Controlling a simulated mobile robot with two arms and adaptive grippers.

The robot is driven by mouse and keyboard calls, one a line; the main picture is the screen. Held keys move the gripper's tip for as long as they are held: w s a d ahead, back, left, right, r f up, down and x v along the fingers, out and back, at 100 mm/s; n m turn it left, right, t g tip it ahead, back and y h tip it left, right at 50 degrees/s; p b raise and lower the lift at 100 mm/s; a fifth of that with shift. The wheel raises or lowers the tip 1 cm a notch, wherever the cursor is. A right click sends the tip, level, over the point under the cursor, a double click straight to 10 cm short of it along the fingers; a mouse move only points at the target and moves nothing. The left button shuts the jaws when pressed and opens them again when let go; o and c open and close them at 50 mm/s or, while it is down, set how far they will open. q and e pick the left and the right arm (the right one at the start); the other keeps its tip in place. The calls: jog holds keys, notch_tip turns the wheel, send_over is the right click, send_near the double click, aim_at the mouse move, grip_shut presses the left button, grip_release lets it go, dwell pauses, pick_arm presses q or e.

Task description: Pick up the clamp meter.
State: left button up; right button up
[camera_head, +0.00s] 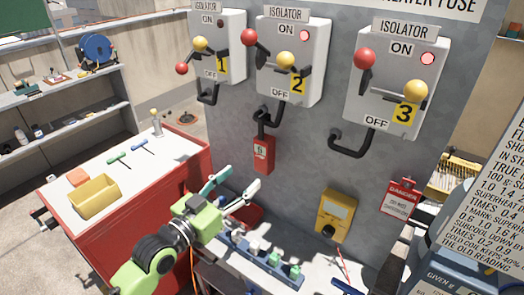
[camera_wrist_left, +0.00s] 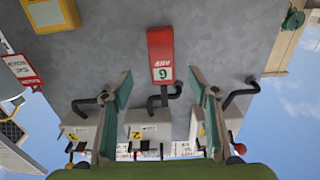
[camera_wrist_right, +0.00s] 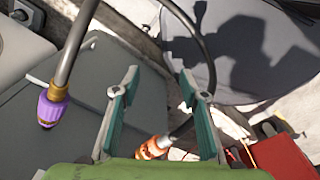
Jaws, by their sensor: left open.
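A red device marked "6 AMP", which looks like the clamp meter (camera_head: 263,154), hangs upright by a dark top at the black cable under isolator 2. In the left wrist view the clamp meter (camera_wrist_left: 161,55) appears upside down, ahead of the fingers and in line with the gap between them. My left gripper (camera_head: 238,181) is open and empty, below and left of it, apart from it. Its fingers also show in the left wrist view (camera_wrist_left: 160,85). My right gripper (camera_wrist_right: 159,82) is open, with grey casing and cables beyond its fingers.
A yellow instrument (camera_head: 335,216) stands against the grey wall to the right. A dark rack (camera_head: 262,262) with several small items lies below my left gripper. A red cabinet (camera_head: 130,225) stands at left. A purple-ended hose (camera_wrist_right: 54,107) is near my right gripper.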

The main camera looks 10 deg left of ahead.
aim_at(260, 161)
pick_arm(q)
jog(key=p+x, duration=0.1)
jog(key=x, duration=0.5)
jog(key=shift+w+d, duration=0.15)
jog(key=shift+w, duration=0.2)
jog(key=shift+w+d+p, duration=0.15)
jog(key=shift+w+p, duration=0.35)
jog(key=shift+p, duration=0.1)
jog(key=p+x, duration=0.1)
jog(key=x, duration=0.2)
jog(key=shift+w+f, duration=0.15)
jog(key=shift+w, duration=0.1)
jog(key=shift+w+d+f, duration=0.15)
jog(key=shift+w, duration=0.3)
jog(key=shift+s, duration=0.1)
jog(key=c, duration=1.5)
jog(key=shift+r, duration=0.2)
